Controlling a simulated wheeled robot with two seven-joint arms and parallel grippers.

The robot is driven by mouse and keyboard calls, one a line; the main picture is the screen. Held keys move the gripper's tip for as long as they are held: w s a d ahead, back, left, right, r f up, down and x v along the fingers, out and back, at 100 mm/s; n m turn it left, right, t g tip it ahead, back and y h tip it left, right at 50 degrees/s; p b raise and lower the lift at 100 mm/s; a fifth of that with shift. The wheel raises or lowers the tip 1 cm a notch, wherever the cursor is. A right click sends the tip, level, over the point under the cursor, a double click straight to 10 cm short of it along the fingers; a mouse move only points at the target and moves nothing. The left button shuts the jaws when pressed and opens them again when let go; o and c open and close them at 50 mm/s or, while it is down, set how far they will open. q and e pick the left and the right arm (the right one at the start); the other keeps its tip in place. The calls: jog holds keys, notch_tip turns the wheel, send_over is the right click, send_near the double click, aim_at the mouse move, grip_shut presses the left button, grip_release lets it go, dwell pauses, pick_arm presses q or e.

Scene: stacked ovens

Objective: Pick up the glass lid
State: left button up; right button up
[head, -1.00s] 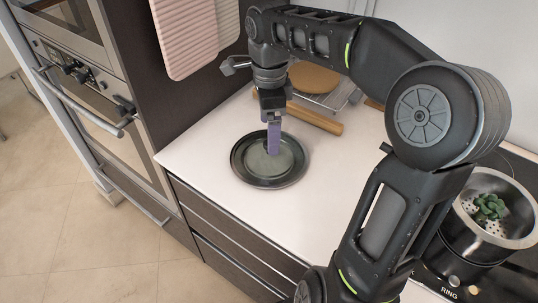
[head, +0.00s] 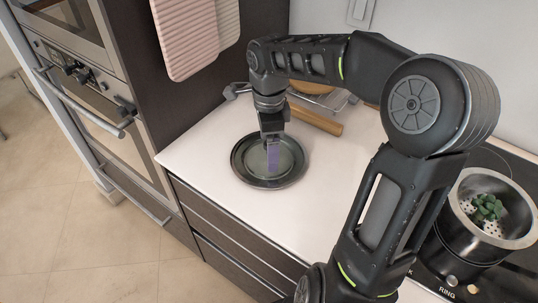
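The glass lid (head: 251,163) is a round, dark-rimmed disc with a see-through greenish middle. It sits on the white counter near its front left edge. Any knob on the lid is hidden too, and I cannot tell whether the fingers touch the lid. My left gripper is not in view.
A wooden rolling pin (head: 316,121) and a wire rack (head: 335,100) lie behind the gripper. Ovens (head: 105,125) and hanging towels (head: 183,38) are at left. The counter right of the lid is clear.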

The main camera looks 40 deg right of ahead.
dwell(0.4)
jog(key=c, duration=1.1)
jog(key=shift+s+f, duration=0.15)
jog(key=shift+s, duration=0.05)
grip_shut()
